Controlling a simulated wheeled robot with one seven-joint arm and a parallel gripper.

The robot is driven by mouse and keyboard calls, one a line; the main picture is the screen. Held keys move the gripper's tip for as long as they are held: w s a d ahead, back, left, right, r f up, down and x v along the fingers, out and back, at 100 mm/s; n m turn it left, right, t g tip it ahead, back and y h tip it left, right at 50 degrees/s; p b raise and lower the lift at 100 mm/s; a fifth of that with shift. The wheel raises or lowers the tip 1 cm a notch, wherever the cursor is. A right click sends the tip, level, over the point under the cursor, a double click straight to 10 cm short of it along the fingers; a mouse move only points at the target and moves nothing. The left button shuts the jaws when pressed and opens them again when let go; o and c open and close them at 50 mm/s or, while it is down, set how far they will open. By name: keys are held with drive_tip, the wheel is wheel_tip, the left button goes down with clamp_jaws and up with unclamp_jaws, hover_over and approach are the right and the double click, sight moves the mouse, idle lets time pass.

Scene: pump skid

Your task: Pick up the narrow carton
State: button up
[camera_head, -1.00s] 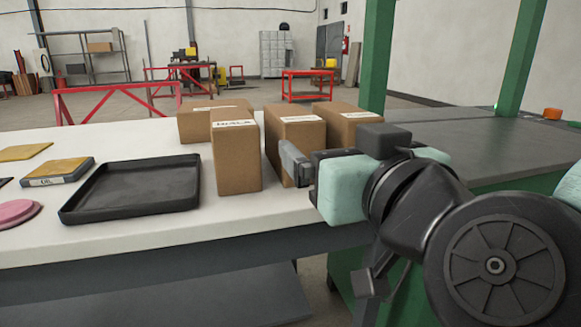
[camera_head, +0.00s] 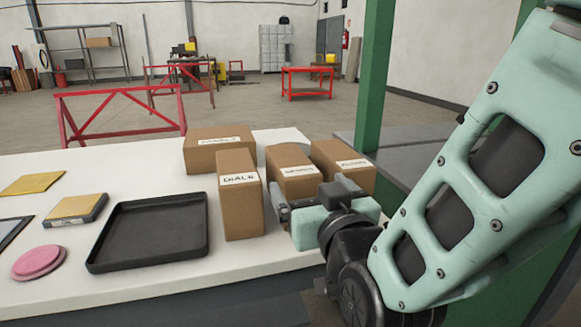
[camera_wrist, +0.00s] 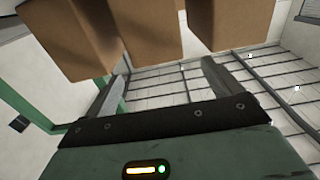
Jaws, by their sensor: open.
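The slim upright brown carton labelled "DIALS" (camera_head: 239,205) looks the narrowest. It stands on the white table, just right of the black tray. My gripper (camera_head: 277,200) is open and empty, close to the right of this carton and in front of a wider carton (camera_head: 294,187). In the wrist view, the two fingers of my gripper (camera_wrist: 162,82) are spread apart with nothing between them. Brown cartons show beyond them along the top, at left (camera_wrist: 78,40), middle (camera_wrist: 148,25) and right (camera_wrist: 230,22). Their labels are hidden there, so I cannot match them.
Another carton (camera_head: 342,153) stands at right and a low wide one (camera_head: 215,150) behind. The black tray (camera_head: 150,231), a yellow-topped box (camera_head: 75,209) and a pink disc (camera_head: 38,261) lie left. A green post (camera_head: 370,85) rises behind the table's right end.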

sight(296, 165)
drive_tip(key=x, duration=0.9)
drive_tip(key=shift+w+d+f, duration=0.1)
drive_tip(key=shift+w+f, duration=0.1)
drive_tip(key=shift+f, duration=0.05)
drive_tip(key=shift+r, duration=0.1)
drive_tip(key=c, duration=1.7)
